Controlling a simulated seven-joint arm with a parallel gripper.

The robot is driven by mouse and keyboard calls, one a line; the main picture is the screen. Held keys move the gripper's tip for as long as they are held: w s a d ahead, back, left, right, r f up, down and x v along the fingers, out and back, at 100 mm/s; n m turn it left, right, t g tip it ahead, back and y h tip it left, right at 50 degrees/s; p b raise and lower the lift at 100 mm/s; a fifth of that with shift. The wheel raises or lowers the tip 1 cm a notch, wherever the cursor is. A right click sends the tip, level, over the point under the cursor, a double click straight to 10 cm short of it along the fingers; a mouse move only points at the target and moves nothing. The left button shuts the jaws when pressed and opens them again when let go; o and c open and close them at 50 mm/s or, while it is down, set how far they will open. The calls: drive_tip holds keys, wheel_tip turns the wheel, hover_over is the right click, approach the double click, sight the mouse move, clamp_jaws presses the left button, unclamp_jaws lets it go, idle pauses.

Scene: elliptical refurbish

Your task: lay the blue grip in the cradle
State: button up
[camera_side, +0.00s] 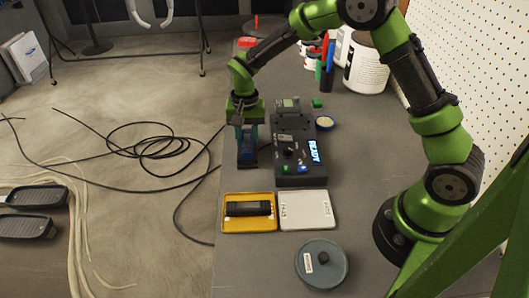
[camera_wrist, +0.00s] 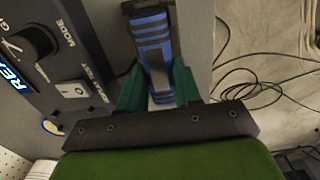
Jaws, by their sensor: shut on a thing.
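My gripper (camera_side: 248,133) points down at the left edge of the table, beside the black console (camera_side: 299,170). The blue grip (camera_side: 246,148), banded with dark stripes, is between its fingers. In the wrist view the teal fingers of my gripper (camera_wrist: 158,88) are shut on the sides of the blue grip (camera_wrist: 155,50). A dark piece (camera_side: 247,165) shows at the grip's lower end, at table level. I cannot tell whether it is part of the grip or a support. The cradle cannot be made out for certain.
A yellow tray (camera_side: 227,226) holding a black grip (camera_side: 248,208) and a white tray (camera_side: 307,211) lie in front of the console. A round grey tin (camera_side: 322,264) stands nearer. Pens (camera_side: 328,62) and a white tub (camera_side: 367,66) stand behind. Cables lie on the floor left.

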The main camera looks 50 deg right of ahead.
drive_tip(key=shift+f, duration=0.55)
idle(0.9)
drive_tip(key=o, duration=1.1)
drive_tip(key=shift+o, duration=0.2)
wheel_tip(320, 180, up, 17)
drive_tip(key=shift+w, duration=0.1)
